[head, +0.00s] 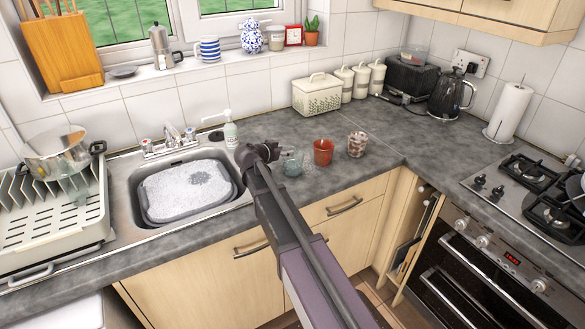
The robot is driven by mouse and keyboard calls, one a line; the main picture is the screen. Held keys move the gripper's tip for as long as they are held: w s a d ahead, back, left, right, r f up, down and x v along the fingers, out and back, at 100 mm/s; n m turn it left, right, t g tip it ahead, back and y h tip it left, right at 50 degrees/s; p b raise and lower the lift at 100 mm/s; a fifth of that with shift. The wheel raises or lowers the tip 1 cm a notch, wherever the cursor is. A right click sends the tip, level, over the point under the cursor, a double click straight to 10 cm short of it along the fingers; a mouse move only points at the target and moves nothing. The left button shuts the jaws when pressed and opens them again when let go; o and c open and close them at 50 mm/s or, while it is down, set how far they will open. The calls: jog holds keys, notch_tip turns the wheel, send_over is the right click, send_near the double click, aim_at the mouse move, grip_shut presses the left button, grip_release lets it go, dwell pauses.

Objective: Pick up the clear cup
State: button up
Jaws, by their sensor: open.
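A clear, slightly bluish see-through cup (293,164) stands on the grey worktop, right of the sink. My gripper (266,153) is just left of it in the picture, at the end of my dark arm. The gripper is open and appears empty. It is small and partly hidden by its own links, so I cannot tell whether a finger touches the cup.
A red-brown cup (322,152) and a patterned cup (357,144) stand right of the clear cup. The sink (140,213) holds a basin of suds (185,188). A soap bottle (230,131) stands behind my gripper. Worktop (395,150) right of the cups is clear.

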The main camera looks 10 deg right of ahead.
jog(key=shift+w+d+f, duration=0.15)
jog(key=shift+w+d, duration=0.05)
jog(key=shift+d, duration=0.05)
dwell(0.4)
grip_shut()
